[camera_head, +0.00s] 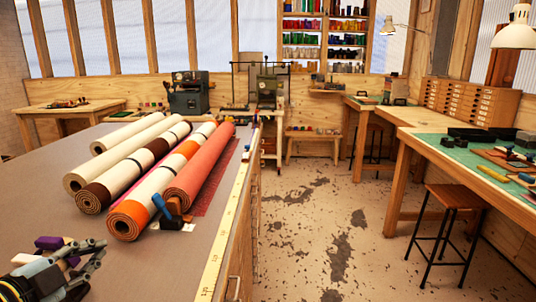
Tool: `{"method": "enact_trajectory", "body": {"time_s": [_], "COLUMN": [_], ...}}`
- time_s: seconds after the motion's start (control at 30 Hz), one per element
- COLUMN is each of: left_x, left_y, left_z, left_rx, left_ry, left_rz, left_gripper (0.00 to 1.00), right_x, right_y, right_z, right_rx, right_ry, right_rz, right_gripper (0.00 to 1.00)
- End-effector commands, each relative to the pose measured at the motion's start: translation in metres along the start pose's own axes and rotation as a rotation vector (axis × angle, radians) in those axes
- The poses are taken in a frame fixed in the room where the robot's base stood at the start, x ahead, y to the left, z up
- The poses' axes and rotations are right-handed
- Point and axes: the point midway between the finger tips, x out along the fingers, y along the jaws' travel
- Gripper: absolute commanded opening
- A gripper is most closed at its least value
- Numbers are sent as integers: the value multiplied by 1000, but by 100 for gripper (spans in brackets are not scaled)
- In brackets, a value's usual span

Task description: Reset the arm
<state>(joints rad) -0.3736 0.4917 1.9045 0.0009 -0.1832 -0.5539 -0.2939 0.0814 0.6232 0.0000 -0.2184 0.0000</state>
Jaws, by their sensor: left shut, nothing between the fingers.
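My left gripper (88,262) is at the lower left corner, low in the picture, over the near part of the grey worktable (120,262). It is shut and empty, nearer to me than the rolls and apart from them. Several rolls lie side by side on the table: a plain cream roll (128,133), a cream and brown roll (120,168), an orange and cream striped roll (160,182) and a coral red roll (200,170). My right gripper is not in view.
A small tool with a blue handle (160,206) stands at the near ends of the rolls. A yellow measuring strip (225,232) runs along the table's right edge. A purple item (48,242) lies beside my left gripper. A stool (454,200) stands at right; the floor between is clear.

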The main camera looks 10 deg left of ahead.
Motion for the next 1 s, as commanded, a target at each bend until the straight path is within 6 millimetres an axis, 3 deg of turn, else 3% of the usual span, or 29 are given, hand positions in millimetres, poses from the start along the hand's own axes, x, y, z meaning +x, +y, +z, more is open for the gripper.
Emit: {"method": "enact_trajectory", "body": {"time_s": [0.17, 0.4, 0.83, 1.0], "left_x": [-26, -93, -200, -178], "left_y": [38, 87, 124, 168], "left_z": [-5, -15, -41, -7], "left_rx": [-221, -549, -863, -862], "left_ry": [-194, -535, -951, -976], "left_rz": [123, 293, 443, 452], "left_gripper": [0, 0, 0, 0], "right_x": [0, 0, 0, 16], "right_y": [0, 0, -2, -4], "right_z": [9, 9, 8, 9], "right_rx": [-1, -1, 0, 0], "right_ry": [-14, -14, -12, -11], "right_rz": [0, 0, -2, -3], "right_gripper": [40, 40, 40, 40]}}
